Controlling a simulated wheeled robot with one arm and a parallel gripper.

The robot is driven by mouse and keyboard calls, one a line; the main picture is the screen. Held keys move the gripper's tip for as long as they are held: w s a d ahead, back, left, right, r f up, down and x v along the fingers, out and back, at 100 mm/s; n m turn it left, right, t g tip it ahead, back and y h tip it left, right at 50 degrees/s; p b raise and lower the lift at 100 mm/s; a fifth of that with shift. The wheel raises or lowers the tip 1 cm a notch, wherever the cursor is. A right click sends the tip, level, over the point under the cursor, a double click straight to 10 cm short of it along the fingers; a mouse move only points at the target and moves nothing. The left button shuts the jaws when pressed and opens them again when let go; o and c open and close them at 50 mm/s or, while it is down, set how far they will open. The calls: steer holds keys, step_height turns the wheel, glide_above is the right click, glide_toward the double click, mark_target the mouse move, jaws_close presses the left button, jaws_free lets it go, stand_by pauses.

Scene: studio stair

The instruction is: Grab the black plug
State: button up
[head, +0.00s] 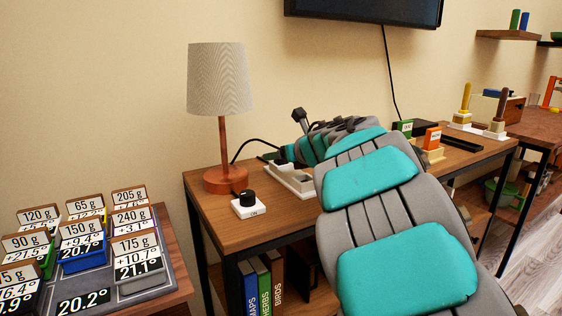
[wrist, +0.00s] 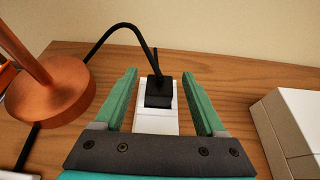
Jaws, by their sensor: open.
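The black plug (wrist: 158,92) stands in a narrow white socket block (wrist: 157,122) on the wooden desk in the wrist view. A black cord (wrist: 112,32) rises from it and curves left. My gripper (wrist: 160,75) is open, with one green finger on each side of the plug and gaps visible on both sides. Nothing is held. I cannot tell exactly how far the fingertips are above the desk. In the head view my arm hides the plug.
A lamp with a copper base (wrist: 52,90) stands close left of my gripper; it also shows in the head view (head: 225,180). A white box (wrist: 290,130) is at right. A white switch block with a black knob (head: 248,205) sits at the desk's front.

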steer(key=shift+c, duration=0.2)
jaws_close()
stand_by(0.3)
